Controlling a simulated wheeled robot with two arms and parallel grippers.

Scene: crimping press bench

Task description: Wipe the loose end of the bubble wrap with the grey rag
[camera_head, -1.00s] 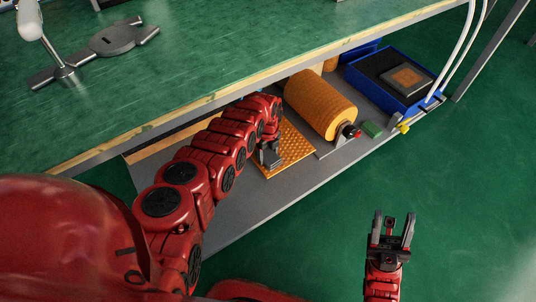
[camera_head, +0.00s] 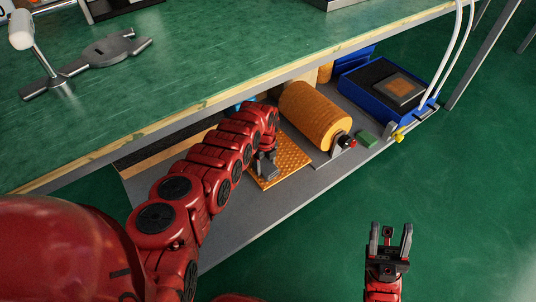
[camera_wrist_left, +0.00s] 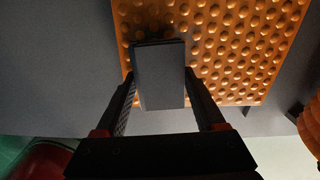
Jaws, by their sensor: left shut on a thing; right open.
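The loose end of the bubble wrap (camera_head: 290,156) is an orange dimpled sheet lying flat on the grey lower shelf, in front of its orange roll (camera_head: 316,110). It also shows in the left wrist view (camera_wrist_left: 225,40). My left gripper (camera_head: 265,165) reaches under the bench top and is shut on the grey rag, a dark grey block-like piece (camera_wrist_left: 160,75). The rag is over the near edge of the sheet; whether it touches cannot be told. My right gripper (camera_head: 390,240) is open and empty above the green floor, right of the shelf.
The green bench top (camera_head: 200,60) overhangs the shelf (camera_head: 235,205). White hoses (camera_head: 452,50) hang at the right.

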